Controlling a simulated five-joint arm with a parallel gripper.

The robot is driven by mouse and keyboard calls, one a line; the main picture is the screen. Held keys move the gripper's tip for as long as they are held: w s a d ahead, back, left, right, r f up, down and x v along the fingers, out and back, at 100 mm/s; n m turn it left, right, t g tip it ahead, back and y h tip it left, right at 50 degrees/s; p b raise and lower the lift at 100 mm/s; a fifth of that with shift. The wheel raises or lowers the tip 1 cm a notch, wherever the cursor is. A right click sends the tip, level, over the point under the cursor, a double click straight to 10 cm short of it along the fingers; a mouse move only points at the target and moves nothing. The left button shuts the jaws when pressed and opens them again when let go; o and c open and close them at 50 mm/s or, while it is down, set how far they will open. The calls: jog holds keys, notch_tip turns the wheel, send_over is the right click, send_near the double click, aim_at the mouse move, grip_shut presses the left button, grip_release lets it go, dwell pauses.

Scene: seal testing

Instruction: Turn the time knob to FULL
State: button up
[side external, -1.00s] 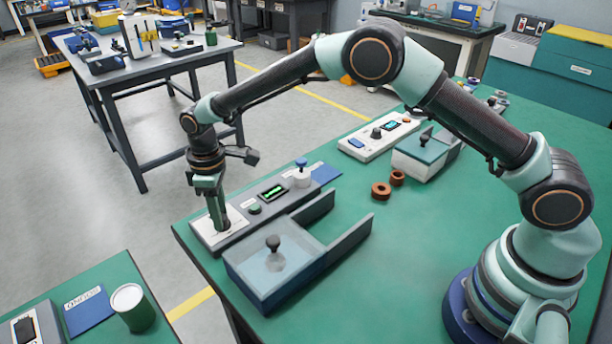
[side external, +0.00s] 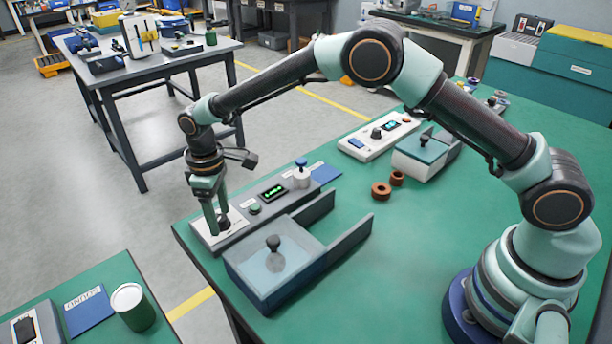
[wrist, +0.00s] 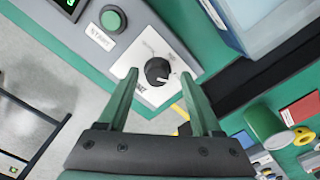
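The time knob (wrist: 157,70) is black and round with a pale pointer mark on its lower right, on a white plate (wrist: 150,95) in the wrist view. The plate's printed labels are too small to read surely. In the side view the knob (side external: 224,223) stands at the near left end of the grey control panel (side external: 262,208). My gripper (wrist: 158,76) is open, one finger on each side of the knob, with visible gaps between them. It also shows above the plate in the side view (side external: 217,220).
A green button (wrist: 113,19) and a lit display (side external: 273,193) sit farther along the panel. A blue-grey tray with a clear lid and black handle (side external: 273,243) stands close to the right. Brown rings (side external: 381,190) lie on the green bench, which has clear room in the middle.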

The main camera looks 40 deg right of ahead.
aim_at(220, 218)
notch_tip(220, 218, up, 12)
dwell(0.7)
jog(key=shift+d, duration=0.1)
